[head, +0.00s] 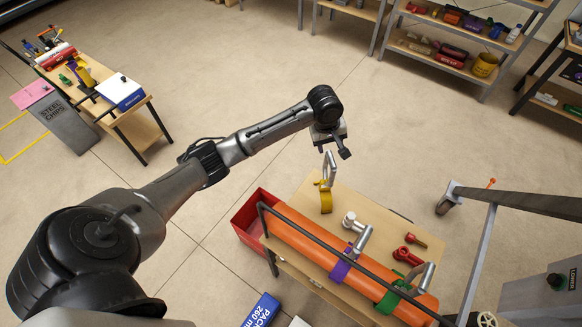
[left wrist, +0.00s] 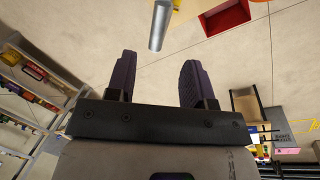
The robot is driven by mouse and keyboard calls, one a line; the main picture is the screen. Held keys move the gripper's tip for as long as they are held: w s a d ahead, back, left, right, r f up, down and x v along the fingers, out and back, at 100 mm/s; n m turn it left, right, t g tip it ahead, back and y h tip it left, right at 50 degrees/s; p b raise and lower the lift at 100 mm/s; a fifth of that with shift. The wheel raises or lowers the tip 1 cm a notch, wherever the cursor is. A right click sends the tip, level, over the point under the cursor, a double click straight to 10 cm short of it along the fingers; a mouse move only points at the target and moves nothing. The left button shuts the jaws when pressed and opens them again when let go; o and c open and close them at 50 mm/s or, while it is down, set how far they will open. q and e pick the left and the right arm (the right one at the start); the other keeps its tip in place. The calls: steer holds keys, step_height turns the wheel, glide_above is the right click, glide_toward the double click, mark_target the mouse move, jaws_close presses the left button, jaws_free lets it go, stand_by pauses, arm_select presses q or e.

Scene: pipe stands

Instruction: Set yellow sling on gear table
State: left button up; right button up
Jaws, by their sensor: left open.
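The yellow sling (head: 326,200) is at the far left part of the wooden table (head: 375,208), with a grey metal handle (head: 329,166) rising from it. Whether it rests on the wood or is hung up I cannot tell. My left gripper (head: 331,147) is open and empty, just above that handle and apart from it. In the left wrist view, the open fingers (left wrist: 157,82) point toward a grey metal bar (left wrist: 159,24), with a bit of yellow (left wrist: 177,4) beside it. My right gripper is not in view. Which table is the gear table I cannot tell.
An orange pipe (head: 300,234) with purple (head: 342,266) and green (head: 388,300) slings lies along the near side. A red bin (head: 247,229) stands left of it. Another loaded table (head: 140,126) is at upper left. Open floor lies between the tables.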

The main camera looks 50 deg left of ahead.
arm_select(q)
steer(key=s+d+f+m, duration=0.5)
steer(key=s+d+f, duration=0.15)
steer(key=s, duration=0.25)
steer(key=s+d+f+m, duration=0.4)
steer(key=s+d+f, duration=0.1)
steer(key=s+d, duration=0.25)
steer(key=s+d+r+m+t, duration=0.1)
steer(key=s+m, duration=0.5)
steer(key=s, duration=1.1)
steer(key=shift+r+t+y, duration=0.3)
steer(key=shift+r+y, duration=0.1)
steer(key=shift+r, duration=0.1)
steer(key=shift+s, duration=0.1)
